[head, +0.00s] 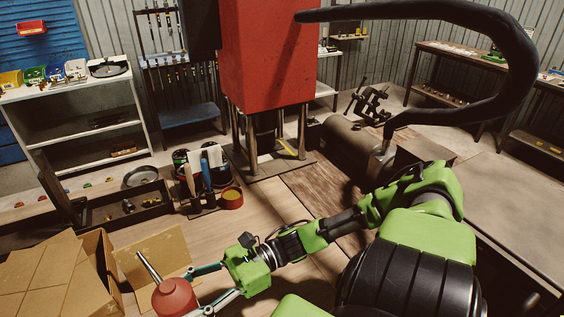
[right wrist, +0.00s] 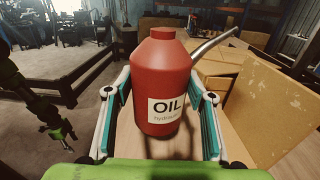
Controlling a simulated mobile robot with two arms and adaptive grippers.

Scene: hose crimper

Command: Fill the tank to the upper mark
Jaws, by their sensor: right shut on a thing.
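A red oil can (head: 175,299) with a long metal spout stands at the bottom left of the head view. Its label reads "OIL" in the right wrist view (right wrist: 162,70), where it looks upright. My right gripper (right wrist: 162,90) is shut around the can's body, one finger on each side. A dark horizontal cylinder (head: 345,140), which looks like the tank, lies right of the red press. A thick black hose (head: 515,60) meets a fitting at its right end. I cannot make out a level mark or a fill opening.
The red press (head: 265,50) stands on metal posts at the centre. Cardboard boxes (head: 62,270) are beside the can. A tool holder (head: 204,175) and a small red tin (head: 232,197) stand between can and press. A grey table (head: 480,205) is at right.

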